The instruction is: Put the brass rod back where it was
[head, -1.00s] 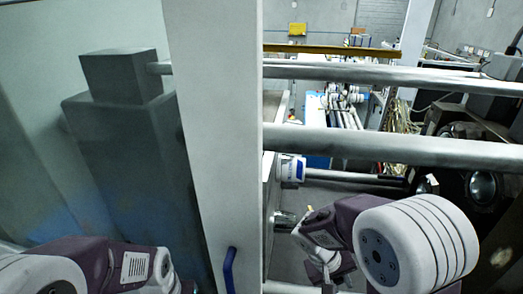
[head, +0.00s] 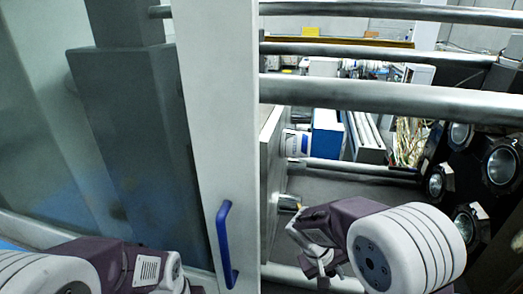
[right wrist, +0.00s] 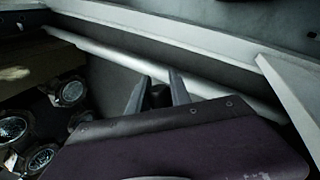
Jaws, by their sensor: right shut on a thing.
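My right gripper (head: 303,238) is low in the middle of the head view, at the opening right of the white upright. It also shows in the right wrist view (right wrist: 157,84), its two grey fingers standing up with a small dark thing between them. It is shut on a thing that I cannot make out. I cannot pick out the brass rod for certain in either view. A short metal cylinder (head: 288,203) sticks out of a grey plate (head: 273,165) just above the right gripper. My left arm shows at the lower left; its jaws are out of view.
A white upright (head: 215,110) with a blue handle (head: 224,245) splits the view, with a clear panel to its left. Several grey bars (head: 390,92) cross the opening on the right. Round lamps (head: 503,165) stand at the far right. A bar (right wrist: 190,72) runs past my right fingers.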

